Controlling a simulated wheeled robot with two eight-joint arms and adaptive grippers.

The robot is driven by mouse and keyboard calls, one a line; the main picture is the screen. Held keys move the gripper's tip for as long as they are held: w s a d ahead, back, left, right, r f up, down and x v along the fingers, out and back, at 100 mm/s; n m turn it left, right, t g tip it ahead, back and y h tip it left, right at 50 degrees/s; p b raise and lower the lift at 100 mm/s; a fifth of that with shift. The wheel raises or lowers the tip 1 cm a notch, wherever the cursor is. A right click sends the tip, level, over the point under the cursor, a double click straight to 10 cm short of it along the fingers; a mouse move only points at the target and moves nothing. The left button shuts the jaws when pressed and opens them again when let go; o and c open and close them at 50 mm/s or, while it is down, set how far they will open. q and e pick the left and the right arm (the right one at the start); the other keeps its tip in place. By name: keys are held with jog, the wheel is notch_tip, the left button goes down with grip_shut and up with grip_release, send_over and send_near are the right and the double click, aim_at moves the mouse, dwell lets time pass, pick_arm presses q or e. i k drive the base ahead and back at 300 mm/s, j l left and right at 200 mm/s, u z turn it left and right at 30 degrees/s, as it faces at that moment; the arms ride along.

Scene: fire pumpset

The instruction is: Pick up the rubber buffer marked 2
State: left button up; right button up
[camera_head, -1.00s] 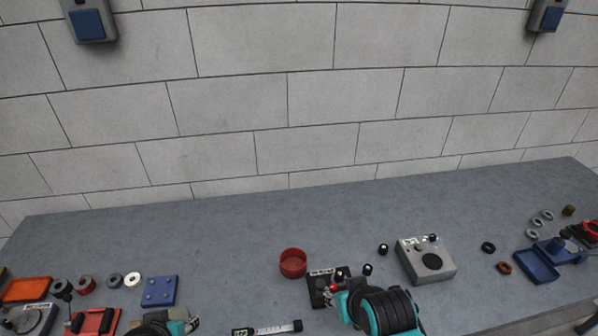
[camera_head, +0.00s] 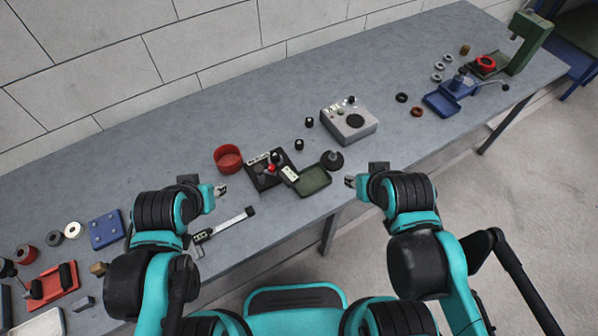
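Small black cylinders that look like rubber buffers stand on the grey bench in the middle. One buffer (camera_head: 309,121) is left of the grey box, and another (camera_head: 299,144) is just below it. Any number on them is too small to read, so I cannot tell which is marked 2. My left gripper (camera_head: 221,190) is over the bench, left of the black block and apart from the buffers. My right gripper (camera_head: 349,181) is near the front edge, right of the green tray. Both look empty, but their finger gaps are too small to judge.
A grey control box (camera_head: 349,121), red cup (camera_head: 228,158), black block with red knob (camera_head: 268,170), green tray (camera_head: 315,181), dark round piece (camera_head: 332,160) and caliper (camera_head: 225,226) crowd the middle. Blue vise (camera_head: 448,97) stands right. Bare bench lies behind.

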aim_at(275, 156)
jog(key=i+l+u, duration=0.1)
jog(key=l, duration=0.25)
jog(key=i+l+u, duration=0.1)
jog(key=l, duration=0.3)
jog(key=i+l+u, duration=0.1)
jog(key=l, duration=0.25)
jog(key=i+l+u, duration=0.1)
jog(key=l, duration=0.3)
